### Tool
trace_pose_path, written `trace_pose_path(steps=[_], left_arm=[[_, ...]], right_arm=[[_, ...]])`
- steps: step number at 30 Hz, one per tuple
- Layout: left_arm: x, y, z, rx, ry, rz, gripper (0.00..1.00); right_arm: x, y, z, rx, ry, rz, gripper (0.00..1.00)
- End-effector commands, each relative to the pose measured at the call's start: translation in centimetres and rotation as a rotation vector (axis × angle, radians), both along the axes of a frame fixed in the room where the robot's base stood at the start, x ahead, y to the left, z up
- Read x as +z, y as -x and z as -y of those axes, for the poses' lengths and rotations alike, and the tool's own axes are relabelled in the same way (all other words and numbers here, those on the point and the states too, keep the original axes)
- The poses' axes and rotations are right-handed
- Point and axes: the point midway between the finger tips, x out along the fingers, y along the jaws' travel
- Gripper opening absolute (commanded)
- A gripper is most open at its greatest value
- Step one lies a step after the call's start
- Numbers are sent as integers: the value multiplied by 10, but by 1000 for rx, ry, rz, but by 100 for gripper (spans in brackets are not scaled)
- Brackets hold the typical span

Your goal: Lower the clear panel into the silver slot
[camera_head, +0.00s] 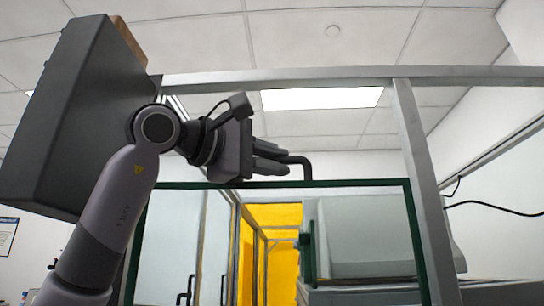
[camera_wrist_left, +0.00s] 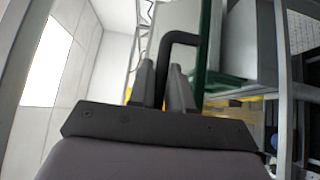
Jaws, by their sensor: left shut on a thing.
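The clear panel has a dark green frame (camera_head: 350,183) and stands upright in the head view, its lower part cut off by the picture edge. A bent black handle (camera_head: 308,168) rises from its top bar. My left gripper (camera_head: 284,159) is shut on this handle, at the left of its bend. The left wrist view also shows the handle (camera_wrist_left: 180,38) between the fingers (camera_wrist_left: 162,80). A silver frame (camera_head: 411,140) has a top beam and an upright to the right of the panel. The slot's lower part is out of view. My right gripper is not in view.
A pale grey housing (camera_head: 365,235) and a yellow-lit space (camera_head: 275,215) show behind the panel. Black cables (camera_head: 490,204) hang at the right. A large dark grey box shape (camera_head: 75,110) is behind my left arm; I cannot tell what it is.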

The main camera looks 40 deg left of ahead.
Motion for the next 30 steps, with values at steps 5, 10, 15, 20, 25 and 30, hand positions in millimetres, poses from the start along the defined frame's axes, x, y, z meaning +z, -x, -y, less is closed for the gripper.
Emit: trace_pose_path(steps=[5,10,15,20,25,30], left_arm=[[2,0,-1,-1,3,9,0],[2,0,-1,-1,3,9,0],[2,0,-1,-1,3,9,0],[1,0,-2,-1,3,9,0],[-2,-3,-3,-1,3,9,0],[-7,-6,-5,-1,2,8,0]], right_arm=[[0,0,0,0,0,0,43],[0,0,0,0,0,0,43],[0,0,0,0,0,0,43],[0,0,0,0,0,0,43],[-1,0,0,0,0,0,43],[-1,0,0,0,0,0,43]])
